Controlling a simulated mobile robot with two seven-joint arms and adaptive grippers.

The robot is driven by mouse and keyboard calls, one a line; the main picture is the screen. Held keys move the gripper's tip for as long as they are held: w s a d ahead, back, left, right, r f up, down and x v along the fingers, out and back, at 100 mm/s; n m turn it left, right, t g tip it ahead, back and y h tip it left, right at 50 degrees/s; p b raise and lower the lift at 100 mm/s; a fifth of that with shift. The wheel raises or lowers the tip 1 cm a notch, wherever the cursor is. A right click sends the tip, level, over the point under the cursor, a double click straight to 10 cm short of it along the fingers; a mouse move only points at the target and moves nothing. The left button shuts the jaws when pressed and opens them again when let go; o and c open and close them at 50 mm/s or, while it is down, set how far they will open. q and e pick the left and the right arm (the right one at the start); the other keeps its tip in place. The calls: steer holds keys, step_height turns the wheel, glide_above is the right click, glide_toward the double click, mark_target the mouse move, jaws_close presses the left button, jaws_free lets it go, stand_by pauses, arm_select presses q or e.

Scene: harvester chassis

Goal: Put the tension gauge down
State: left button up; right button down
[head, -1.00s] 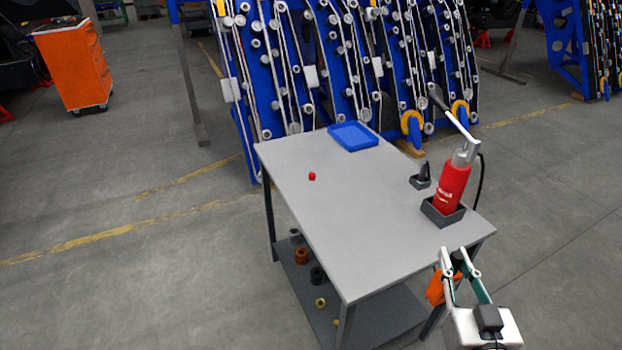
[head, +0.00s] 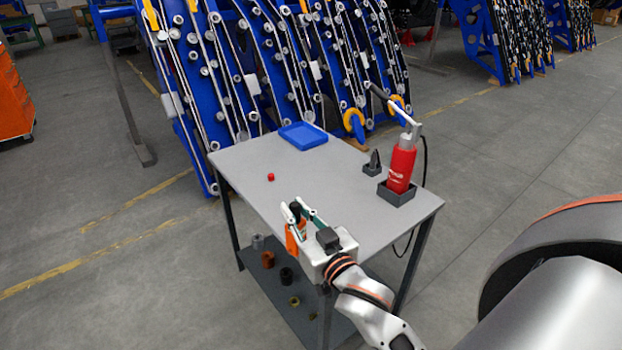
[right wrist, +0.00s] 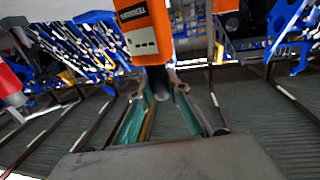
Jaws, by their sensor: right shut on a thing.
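The tension gauge (head: 293,238) is an orange device, mostly hidden behind my right gripper (head: 292,207) in the head view. In the right wrist view, its orange body with dark lettering (right wrist: 146,30) stands beyond the fingers, and its dark narrow end is between the fingertips (right wrist: 157,82). My right gripper is shut on it, in front of the grey table's (head: 330,190) near left part. I cannot tell how far it is above the tabletop. My left gripper is not in view.
A blue tray (head: 303,136) lies at the table's far end, and a small red piece (head: 271,177) left of centre. A red tool (head: 401,168) stands in a grey holder at the right, beside a small dark holder (head: 372,167). The middle is clear.

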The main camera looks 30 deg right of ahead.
steer(key=w+d+r+m+g+h+b, duration=0.1)
steer(key=w+d+r+m+h, duration=0.4)
steer(key=w+d+r, duration=0.9)
step_height(320, 180, down, 22)
steer(key=d+n+b, duration=0.1)
steer(key=b, duration=0.4)
steer(key=shift+s+d+r+h, duration=0.15)
steer(key=shift+s+r+h, duration=0.1)
steer(key=shift+s+h, duration=0.05)
steer(key=shift+f+b, duration=0.1)
steer(key=shift+b, duration=0.25)
steer(key=c, duration=2)
jaws_free()
steer(key=shift+o, duration=0.4)
